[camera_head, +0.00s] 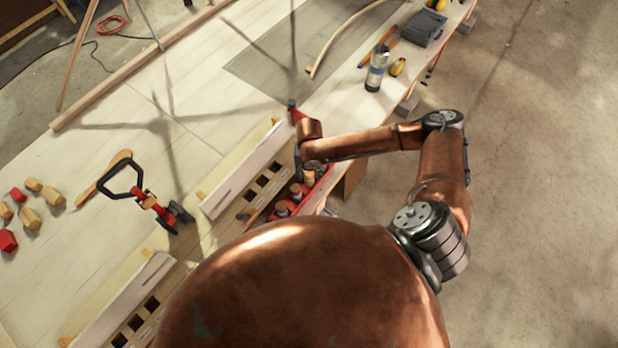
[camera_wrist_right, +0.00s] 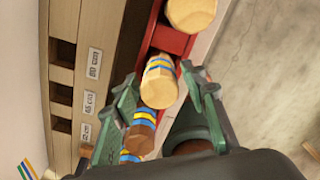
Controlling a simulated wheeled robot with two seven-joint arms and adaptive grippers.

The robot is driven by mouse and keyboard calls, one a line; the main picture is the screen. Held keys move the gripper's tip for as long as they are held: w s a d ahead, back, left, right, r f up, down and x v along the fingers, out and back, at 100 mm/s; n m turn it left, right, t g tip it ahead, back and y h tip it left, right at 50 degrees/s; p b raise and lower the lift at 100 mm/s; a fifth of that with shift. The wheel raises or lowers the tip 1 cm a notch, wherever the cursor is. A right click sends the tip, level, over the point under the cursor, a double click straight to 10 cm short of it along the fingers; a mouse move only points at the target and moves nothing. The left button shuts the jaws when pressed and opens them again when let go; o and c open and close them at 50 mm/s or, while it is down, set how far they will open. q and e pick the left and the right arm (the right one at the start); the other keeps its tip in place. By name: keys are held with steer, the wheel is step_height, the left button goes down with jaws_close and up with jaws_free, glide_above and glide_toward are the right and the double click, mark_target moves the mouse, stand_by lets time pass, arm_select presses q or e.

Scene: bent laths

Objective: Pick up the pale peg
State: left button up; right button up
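In the right wrist view a red tray (camera_wrist_right: 172,40) holds a row of round wooden pegs. A pale peg (camera_wrist_right: 158,86) with blue and yellow bands stands between the fingertips of my right gripper (camera_wrist_right: 160,84). The fingers are apart, with gaps beside the peg. A browner banded peg (camera_wrist_right: 140,138) is nearer the palm, and a larger pale round top (camera_wrist_right: 190,14) lies beyond the fingertips. In the head view my right gripper (camera_head: 299,162) is over the red tray (camera_head: 254,228), partly hidden by my arm. My left gripper is not in view.
A rack with dark slots and labels (camera_wrist_right: 92,62) runs beside the tray. On the bench are a black-handled red tool (camera_head: 148,200), red and wooden blocks (camera_head: 30,218), a can (camera_head: 376,70) and a bent lath (camera_head: 335,38).

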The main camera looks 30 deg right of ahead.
steer(key=c, duration=1)
steer(key=shift+o, duration=0.2)
steer(key=shift+r, duration=0.1)
